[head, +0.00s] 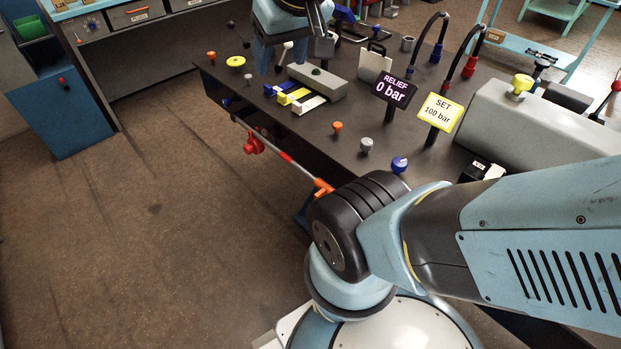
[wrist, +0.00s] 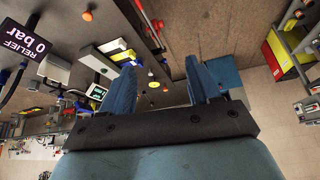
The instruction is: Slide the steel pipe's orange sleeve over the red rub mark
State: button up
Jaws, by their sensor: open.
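The steel pipe (head: 270,140) runs along the front side of the dark bench in the head view. The red rub mark (head: 286,157) shows as a short red band on it. The orange sleeve (head: 323,187) is around the pipe towards its near end, apart from the mark; my arm's large joint partly hides that end. My gripper (wrist: 160,66) is open and empty, its two blue fingers wide apart in the wrist view. In the head view my gripper (head: 281,60) is above the far part of the bench, away from the sleeve.
A red fitting (head: 253,145) hangs by the pipe's far part. Orange, grey and blue knobs (head: 400,165), a lever block (head: 318,82) and two signs (head: 395,89) stand on the bench. Open floor (head: 160,230) lies left of the pipe.

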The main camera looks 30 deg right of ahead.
aim_at(325, 188)
jog(key=z, duration=0.4)
jog(key=k, duration=1.1)
jog(key=z, duration=0.75)
jog(key=i, duration=0.45)
jog(key=u, duration=0.4)
